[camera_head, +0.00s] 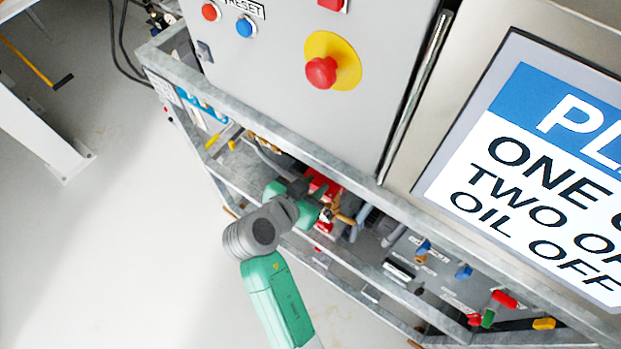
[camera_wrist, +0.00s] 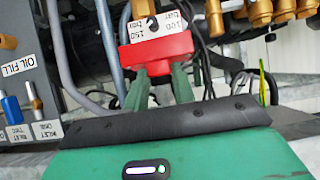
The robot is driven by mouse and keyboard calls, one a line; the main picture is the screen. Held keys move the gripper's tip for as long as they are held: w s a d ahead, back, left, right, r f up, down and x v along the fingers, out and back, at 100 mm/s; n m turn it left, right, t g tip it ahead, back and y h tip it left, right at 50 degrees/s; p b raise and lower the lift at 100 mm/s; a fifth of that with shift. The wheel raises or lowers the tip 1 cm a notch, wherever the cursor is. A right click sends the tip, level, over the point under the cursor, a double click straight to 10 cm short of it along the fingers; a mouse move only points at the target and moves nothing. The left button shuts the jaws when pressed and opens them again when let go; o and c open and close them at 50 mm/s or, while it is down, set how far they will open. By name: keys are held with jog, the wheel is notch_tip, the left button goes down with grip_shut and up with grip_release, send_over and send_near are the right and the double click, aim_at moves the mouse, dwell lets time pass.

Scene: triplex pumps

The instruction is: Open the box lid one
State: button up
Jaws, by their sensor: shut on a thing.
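A red part (camera_wrist: 155,52) lies across the front of a white label plate (camera_wrist: 157,24) marked with bar values in the wrist view. I cannot tell for sure whether this red part is box lid one. My gripper (camera_wrist: 159,86) has its two green fingers closed on the red part's near edge. In the head view my gripper (camera_head: 326,211) reaches into the open frame below the grey cabinet, beside red parts (camera_head: 322,184) there. The fingertips are partly hidden among pipes and fittings.
A metal frame rail (camera_head: 290,150) runs above my gripper. The grey cabinet (camera_head: 290,60) bears a red stop button (camera_head: 321,72). Blue, red and green valve handles sit at lower right. Brass fittings (camera_wrist: 262,12), pipes and cables crowd the grip. Open floor (camera_head: 110,230) lies left.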

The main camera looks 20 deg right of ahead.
jog(key=shift+w+d+r+g+y+p, duration=0.2)
jog(key=shift+r+y+p, duration=0.15)
jog(key=shift+p, duration=0.3)
jog(key=shift+w+d+r+g+y+p, duration=0.1)
jog(key=shift+r+g+y+p, duration=0.2)
jog(key=shift+p, duration=0.35)
jog(key=shift+f, duration=0.1)
jog(key=o, duration=1)
jog(key=shift+s, duration=0.1)
jog(key=p+v, duration=0.1)
jog(key=v, duration=0.6)
jog(key=shift+s+a+r+p, duration=0.15)
jog(key=shift+a+r+p, duration=0.05)
jog(key=shift+r+p, duration=0.1)
